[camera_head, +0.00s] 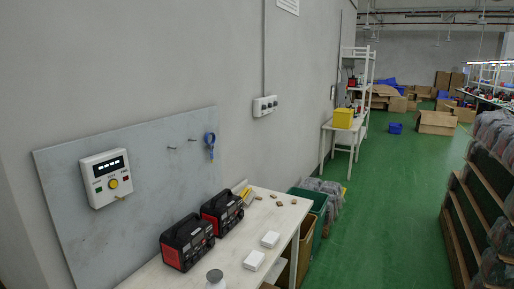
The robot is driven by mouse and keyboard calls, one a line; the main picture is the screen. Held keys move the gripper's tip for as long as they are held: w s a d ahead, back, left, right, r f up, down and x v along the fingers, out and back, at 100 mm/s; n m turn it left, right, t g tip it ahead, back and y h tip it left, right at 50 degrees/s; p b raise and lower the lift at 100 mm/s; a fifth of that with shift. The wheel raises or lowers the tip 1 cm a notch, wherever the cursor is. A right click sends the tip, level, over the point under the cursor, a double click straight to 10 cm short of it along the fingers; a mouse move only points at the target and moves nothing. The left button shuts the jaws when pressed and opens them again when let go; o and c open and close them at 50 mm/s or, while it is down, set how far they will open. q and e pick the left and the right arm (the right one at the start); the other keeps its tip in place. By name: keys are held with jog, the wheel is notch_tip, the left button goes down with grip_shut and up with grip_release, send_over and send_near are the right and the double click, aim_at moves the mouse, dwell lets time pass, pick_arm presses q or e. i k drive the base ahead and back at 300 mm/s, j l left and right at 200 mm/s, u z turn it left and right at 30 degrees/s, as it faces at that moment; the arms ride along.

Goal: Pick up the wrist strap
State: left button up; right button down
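A blue looped item (210,146), which looks like the wrist strap, hangs on the grey wall board (150,150). It hangs from the right part of the board, above the white table (185,274). It is small in view, so its fine details cannot be made out. Nothing covers it. Neither of my grippers is in view.
A panel box (105,178) is mounted on the board's left. Two red-black units (187,243) (222,212), two white boxes (254,260) (270,239) and a grey-white round object (215,277) stand on the table. Green floor (385,220) is clear at right, before shelves (470,215).

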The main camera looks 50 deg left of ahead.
aim_at(210, 146)
jog(key=i+l+u, duration=0.1)
jog(key=i+u, duration=0.2)
jog(key=i, duration=0.25)
jog(key=i+l+u, duration=0.25)
jog(key=i, duration=0.3)
